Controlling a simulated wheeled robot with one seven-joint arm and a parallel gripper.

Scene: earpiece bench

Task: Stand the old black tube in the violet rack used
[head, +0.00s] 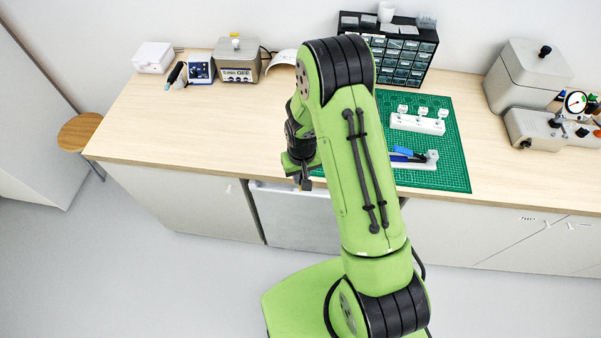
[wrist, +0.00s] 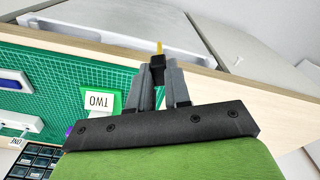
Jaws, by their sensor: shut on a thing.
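My gripper (wrist: 160,85) is shut on a small black piece with a yellow tip (wrist: 157,62), which I take to be the old black tube. It sticks out past the grey fingertips. In the head view my gripper (head: 304,183) hangs by the bench's front edge, left of my arm; the held piece is too small to make out there. The rack cannot be made out in the head view.
A green cutting mat (head: 455,150) carries a white holder with several white pieces (head: 418,124) and a white tray with a blue item (head: 425,165). A drawer cabinet (head: 426,62) stands behind. A grey machine (head: 525,80) is at right.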

